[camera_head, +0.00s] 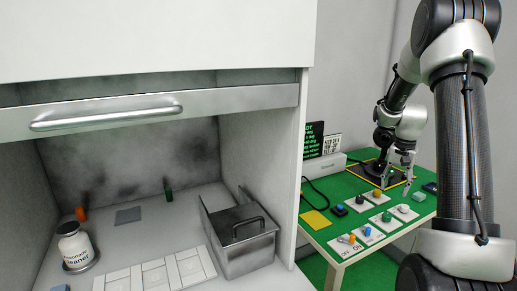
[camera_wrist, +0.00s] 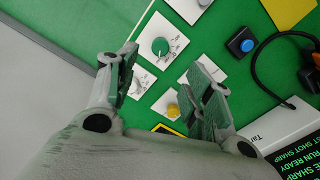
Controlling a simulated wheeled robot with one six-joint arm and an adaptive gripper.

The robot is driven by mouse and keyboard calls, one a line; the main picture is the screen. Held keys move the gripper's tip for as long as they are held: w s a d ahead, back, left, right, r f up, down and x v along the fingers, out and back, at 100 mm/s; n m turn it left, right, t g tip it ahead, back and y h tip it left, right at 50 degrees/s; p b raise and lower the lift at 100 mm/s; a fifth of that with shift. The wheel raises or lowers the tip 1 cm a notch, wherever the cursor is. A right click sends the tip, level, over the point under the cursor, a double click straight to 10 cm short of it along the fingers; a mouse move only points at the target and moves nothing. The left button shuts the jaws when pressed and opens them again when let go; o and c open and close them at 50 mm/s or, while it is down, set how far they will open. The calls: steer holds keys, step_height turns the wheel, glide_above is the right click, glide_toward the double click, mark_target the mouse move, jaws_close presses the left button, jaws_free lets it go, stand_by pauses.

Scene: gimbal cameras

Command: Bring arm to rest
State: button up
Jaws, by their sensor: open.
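My arm (camera_head: 468,130) stands at the right of the head view and reaches back over a green table. My gripper (camera_head: 395,182) hangs over the table's far part. In the wrist view my gripper (camera_wrist: 170,85) is open, with nothing between its two fingers. Below it are a green knob (camera_wrist: 160,46) on a white plate and a yellow knob (camera_wrist: 173,111) on another plate. Both look apart from the fingers.
The green table (camera_head: 328,228) carries several knobs and switches, a blue button (camera_wrist: 247,46), a yellow sheet (camera_head: 314,219) and a scale-like device (camera_head: 324,166) with a dark display. At left, a fume hood holds a metal bin (camera_head: 246,262) and a cleaner jar (camera_head: 73,244).

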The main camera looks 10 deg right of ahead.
steer(key=s+a+r+n+t, duration=0.1)
steer(key=s+a+r+n, duration=0.2)
steer(key=s, duration=0.6)
steer(key=s+a+r+n+t, duration=0.2)
steer(key=s+a+r+n, duration=0.1)
steer(key=s+a+r, duration=0.5)
steer(key=s+a+r+n+t, duration=0.1)
steer(key=s+a+r+n, duration=0.2)
steer(key=s+a+r, duration=0.3)
steer(key=s+a, duration=0.3)
steer(key=s, duration=0.1)
steer(key=shift+a+r+n, duration=0.2)
steer(key=shift+r+n, duration=0.05)
steer(key=shift+n, duration=0.15)
stand_by(3.1)
